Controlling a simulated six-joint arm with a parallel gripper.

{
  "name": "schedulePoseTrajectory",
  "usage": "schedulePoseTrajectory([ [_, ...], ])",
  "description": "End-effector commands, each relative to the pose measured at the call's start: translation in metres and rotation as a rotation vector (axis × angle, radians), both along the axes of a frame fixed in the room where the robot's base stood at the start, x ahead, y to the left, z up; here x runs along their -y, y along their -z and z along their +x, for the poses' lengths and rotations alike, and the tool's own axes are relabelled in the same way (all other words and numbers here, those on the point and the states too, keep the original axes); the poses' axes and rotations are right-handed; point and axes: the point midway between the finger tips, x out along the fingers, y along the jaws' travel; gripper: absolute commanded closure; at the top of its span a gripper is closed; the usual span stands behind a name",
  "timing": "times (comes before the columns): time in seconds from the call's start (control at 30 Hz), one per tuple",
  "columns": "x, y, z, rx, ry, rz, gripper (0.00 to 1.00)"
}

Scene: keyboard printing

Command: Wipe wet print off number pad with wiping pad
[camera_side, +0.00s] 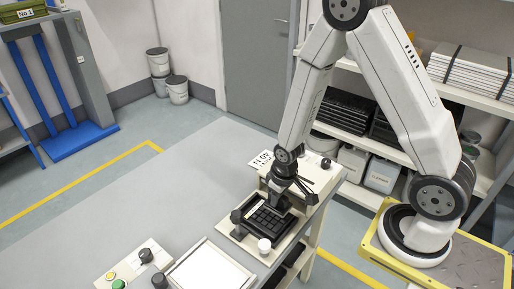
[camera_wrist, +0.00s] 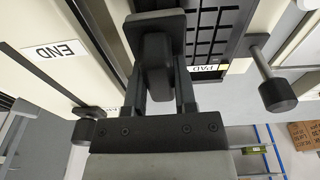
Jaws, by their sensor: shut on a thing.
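The number pad (camera_side: 266,221) is a black block of keys in a fixture near the table's right edge in the side view. Part of its key grid (camera_wrist: 213,32) shows at the top of the wrist view, right of the fingers. My gripper (camera_wrist: 157,75) is shut on a dark, rounded grip, which I take for the wiping pad (camera_wrist: 155,55). In the side view my gripper (camera_side: 284,195) is at the far end of the number pad, low over it. The wiping pad's underside is hidden, and I cannot tell whether it touches the keys. No wet print can be made out.
A black knob on a rod (camera_wrist: 278,96) stands beside the number pad. A white round-topped piece (camera_side: 264,245) stands at the fixture's near side. A white tray (camera_side: 210,270) and a button panel (camera_side: 128,270) lie nearer. The grey table (camera_side: 150,195) is clear at left.

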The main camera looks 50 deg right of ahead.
Motion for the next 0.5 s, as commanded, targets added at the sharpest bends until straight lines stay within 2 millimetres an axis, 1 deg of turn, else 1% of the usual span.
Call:
schedulePoseTrajectory([
  [0.03, -0.001, 0.000, -0.005, -0.004, 0.013, 0.007, 1.00],
  [0.2, -0.001, 0.000, -0.018, -0.003, 0.012, 0.009, 1.00],
  [0.5, -0.026, 0.001, -0.017, -0.001, 0.005, 0.014, 1.00],
])
